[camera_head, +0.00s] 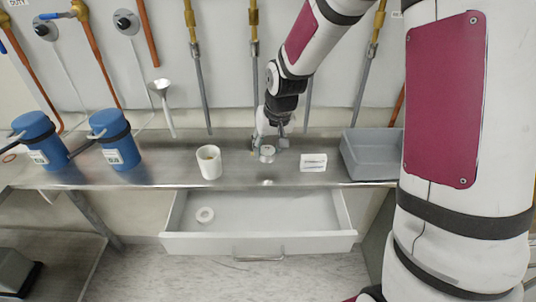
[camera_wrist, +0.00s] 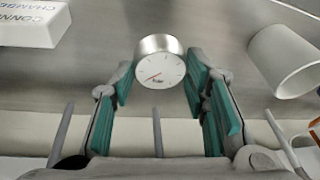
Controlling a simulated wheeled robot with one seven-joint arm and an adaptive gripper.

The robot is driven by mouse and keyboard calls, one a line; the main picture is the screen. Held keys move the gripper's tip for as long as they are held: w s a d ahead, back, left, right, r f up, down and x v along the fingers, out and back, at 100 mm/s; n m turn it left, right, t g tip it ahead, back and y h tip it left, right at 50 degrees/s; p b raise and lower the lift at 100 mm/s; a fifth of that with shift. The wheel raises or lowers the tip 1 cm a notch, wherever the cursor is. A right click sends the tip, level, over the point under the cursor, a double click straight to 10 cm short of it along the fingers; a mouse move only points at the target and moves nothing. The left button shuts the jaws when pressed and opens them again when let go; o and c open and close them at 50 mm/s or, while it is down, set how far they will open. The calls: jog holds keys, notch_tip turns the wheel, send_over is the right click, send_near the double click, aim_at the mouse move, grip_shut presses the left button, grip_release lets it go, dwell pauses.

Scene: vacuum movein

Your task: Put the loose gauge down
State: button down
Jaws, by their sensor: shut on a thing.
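The loose gauge (camera_head: 267,152) is a small round silver can with a white dial. In the wrist view the gauge (camera_wrist: 160,66) sits between the teal finger pads with its dial and red needle facing the camera. My gripper (camera_head: 271,137) is shut on it, over the middle of the metal bench (camera_head: 235,170). The gripper's pads (camera_wrist: 158,84) are on either side of the gauge. A reflection shows on the bench in front of the gauge; I cannot tell the exact gap beneath it.
A white cup (camera_head: 209,164) stands left of the gauge, a white labelled box (camera_head: 313,163) right of it. A grey bin (camera_head: 368,158) is farther right. Two blue canisters (camera_head: 117,147) stand left.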

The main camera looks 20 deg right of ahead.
aim_at(269, 151)
jog(key=shift+w, duration=0.3)
jog(key=shift+d+f, duration=0.1)
jog(key=shift+f, duration=1.7)
jog(key=shift+f, duration=0.1)
jog(key=c, duration=0.9)
grip_release()
jog(key=a+p+v, duration=0.1)
jog(key=v, duration=1.1)
jog(key=s+r+h, duration=0.1)
jog(key=s+r, duration=0.8)
jog(key=s, duration=0.4)
jog(key=shift+n, duration=0.6)
jog(key=s, duration=0.5)
jog(key=s+r, duration=0.1)
jog(key=s, duration=0.4)
jog(key=s+r, duration=0.1)
jog(key=s, duration=0.4)
jog(key=shift+s+d, duration=0.2)
